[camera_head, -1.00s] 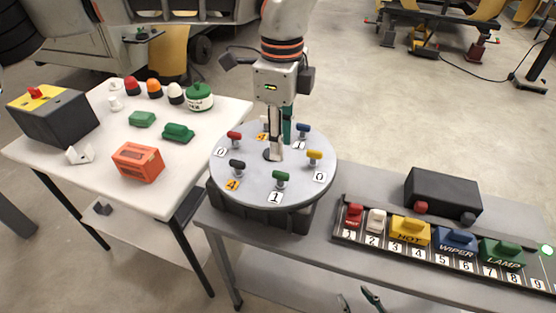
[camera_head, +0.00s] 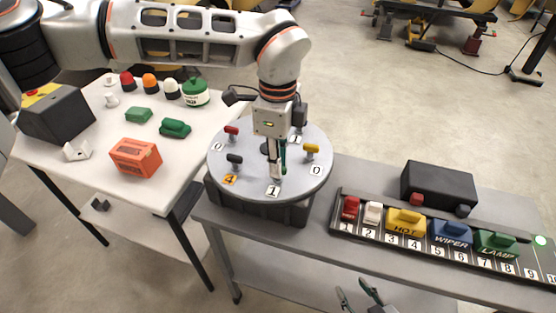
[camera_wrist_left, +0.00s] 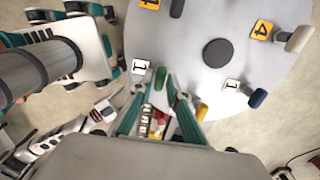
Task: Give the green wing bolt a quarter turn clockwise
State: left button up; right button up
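The green wing bolt (camera_wrist_left: 160,79) stands on the round grey disc (camera_wrist_left: 150,40) beside a "1" label in the left wrist view. In the head view it is hidden behind my left gripper (camera_head: 279,170), which points down at the front of the disc (camera_head: 310,190). In the left wrist view my left gripper's teal fingers (camera_wrist_left: 158,100) are spread, with the bolt's head in line with the gap between them. I cannot tell whether they touch it. My right gripper (camera_head: 358,297) shows at the bottom edge of the head view, fingers apart and empty.
Red (camera_head: 231,132), black (camera_head: 235,161) and yellow (camera_head: 311,151) bolts stand around the disc. A labelled rack (camera_head: 345,230) with coloured blocks and a black box (camera_head: 438,186) lie to the right. A white table (camera_head: 100,170) with several parts stands left.

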pick_arm(q)
grip_shut()
jog(key=shift+m, duration=0.3)
jog(key=m, duration=0.3)
jog(key=shift+m+b, duration=0.3)
jog(key=m, duration=0.5)
jog(key=shift+r, duration=0.1)
jog(key=m, duration=0.5)
jog(key=shift+m+p, duration=0.4)
jog(key=shift+m, duration=1.6)
